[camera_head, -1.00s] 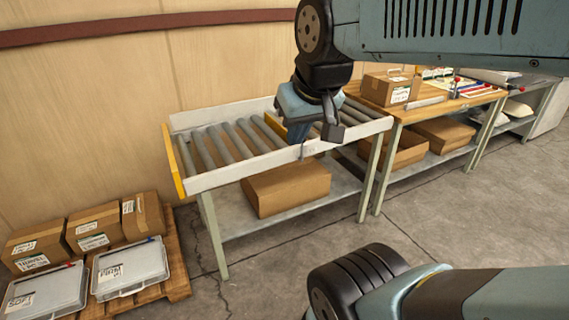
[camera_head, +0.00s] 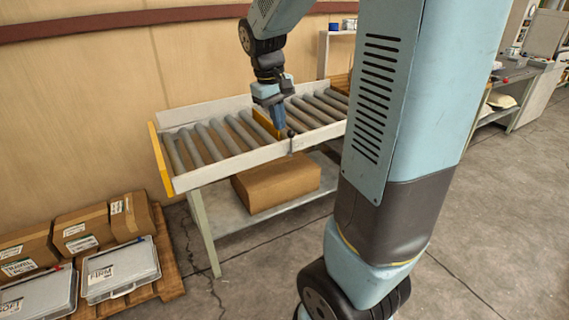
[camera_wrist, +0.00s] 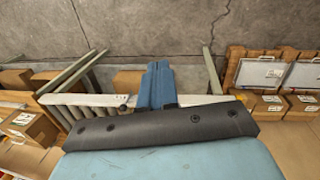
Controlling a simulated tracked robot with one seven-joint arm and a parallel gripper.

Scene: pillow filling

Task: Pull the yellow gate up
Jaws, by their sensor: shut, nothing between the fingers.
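The roller conveyor table (camera_head: 235,160) stands against the wall with pale side rails and grey rollers. A yellow gate (camera_head: 262,124) crosses the rollers near the middle, partly hidden behind my gripper. Another yellow plate (camera_head: 158,158) closes the conveyor's left end. My gripper (camera_head: 279,126) points down over the rollers beside the middle gate, shut and empty. I cannot tell whether it touches the gate. In the wrist view its blue fingers (camera_wrist: 157,84) are together over the pale rail (camera_wrist: 85,99), and the middle gate is hidden there.
A dark knob (camera_head: 291,133) sits on the front rail just right of my fingers. A cardboard box (camera_head: 275,185) lies on the lower shelf. Boxes and grey cases (camera_head: 122,268) sit on a pallet at left. My own arm hides the bench area at right.

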